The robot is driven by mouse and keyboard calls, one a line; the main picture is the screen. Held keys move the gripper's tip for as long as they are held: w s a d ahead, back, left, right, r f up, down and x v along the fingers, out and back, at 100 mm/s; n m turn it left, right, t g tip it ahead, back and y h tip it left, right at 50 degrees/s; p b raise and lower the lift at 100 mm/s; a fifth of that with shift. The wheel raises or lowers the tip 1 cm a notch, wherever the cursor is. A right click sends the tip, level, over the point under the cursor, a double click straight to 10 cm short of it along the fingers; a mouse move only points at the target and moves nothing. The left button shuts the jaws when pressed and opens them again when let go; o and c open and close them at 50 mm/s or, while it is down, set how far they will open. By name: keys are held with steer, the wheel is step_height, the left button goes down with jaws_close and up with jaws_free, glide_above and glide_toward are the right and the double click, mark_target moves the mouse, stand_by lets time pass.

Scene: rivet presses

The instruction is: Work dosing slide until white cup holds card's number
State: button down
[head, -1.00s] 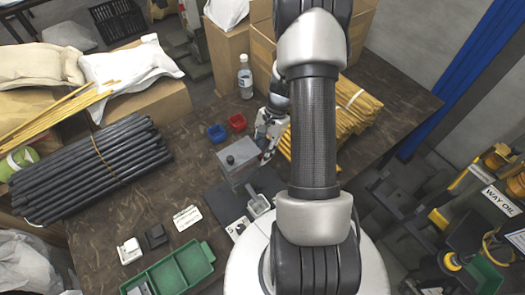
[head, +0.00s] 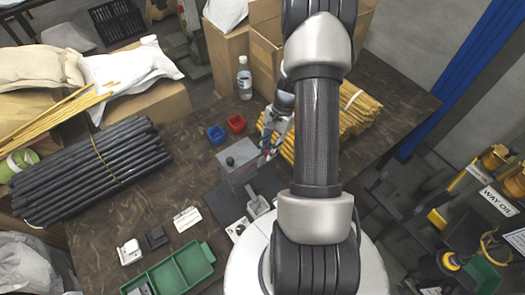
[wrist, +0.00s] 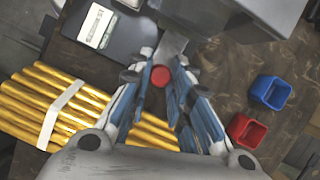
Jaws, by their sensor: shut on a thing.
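My gripper (wrist: 163,82) is shut on this red knob, blue fingers on either side. In the head view my gripper (head: 270,146) is right of the box.
A blue bin (head: 217,134) and a red bin (head: 237,122) stand behind the box. Yellow rods (head: 356,108) lie right of my gripper. A bottle (head: 244,78) stands behind.

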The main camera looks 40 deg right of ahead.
steer(key=shift+d, duration=0.6)
steer(key=c, duration=1.7)
jaws_free()
steer(key=shift+d, duration=0.1)
steer(key=v, duration=1.2)
steer(key=shift+s+r, duration=0.1)
steer(key=shift+c, duration=0.6)
